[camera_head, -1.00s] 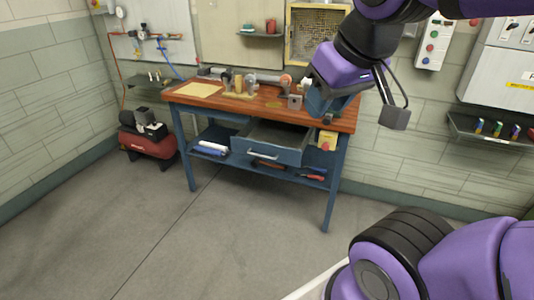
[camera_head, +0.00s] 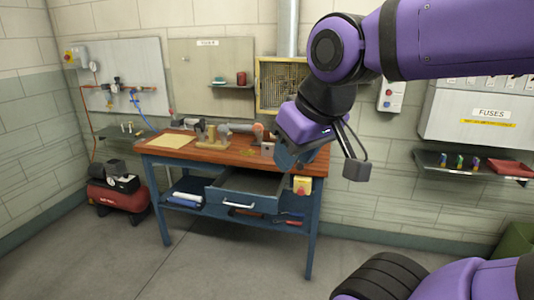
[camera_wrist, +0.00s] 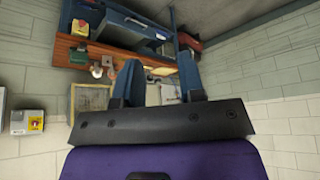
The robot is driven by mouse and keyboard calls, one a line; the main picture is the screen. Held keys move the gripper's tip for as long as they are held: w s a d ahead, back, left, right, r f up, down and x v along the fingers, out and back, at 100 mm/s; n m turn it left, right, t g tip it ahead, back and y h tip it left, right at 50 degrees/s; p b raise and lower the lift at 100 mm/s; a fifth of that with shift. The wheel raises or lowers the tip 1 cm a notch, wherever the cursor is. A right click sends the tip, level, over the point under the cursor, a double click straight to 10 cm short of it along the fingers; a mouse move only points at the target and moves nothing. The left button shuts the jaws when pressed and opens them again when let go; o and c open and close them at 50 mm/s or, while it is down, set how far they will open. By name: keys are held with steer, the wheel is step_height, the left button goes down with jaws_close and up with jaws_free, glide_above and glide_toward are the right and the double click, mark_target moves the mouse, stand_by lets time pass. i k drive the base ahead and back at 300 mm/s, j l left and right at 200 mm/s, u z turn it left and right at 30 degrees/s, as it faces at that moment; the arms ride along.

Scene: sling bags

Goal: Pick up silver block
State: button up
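A small silver-grey block (camera_head: 267,149) sits on the wooden top of the blue workbench (camera_head: 220,154), near its right end. A small pale silvery shape in the wrist view may be the same block, but I cannot tell for sure. My gripper (camera_head: 286,158) shows in the head view near the right end of the bench, just right of the block in the picture. In the wrist view its two blue fingers (camera_wrist: 158,78) stand apart with nothing between them. The gripper is not touching the block as far as I can see.
The bench drawer (camera_head: 242,202) stands open at the front. A yellow box (camera_head: 302,185) is at the bench's right side. Clamps and tools line the bench top's back. A red compressor (camera_head: 118,196) stands left. The floor in front is clear.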

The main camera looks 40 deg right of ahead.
mark_target(267, 149)
steer(key=i+l, duration=0.8)
steer(key=l, duration=0.15)
steer(key=i+l, duration=0.75)
steer(key=l, duration=0.15)
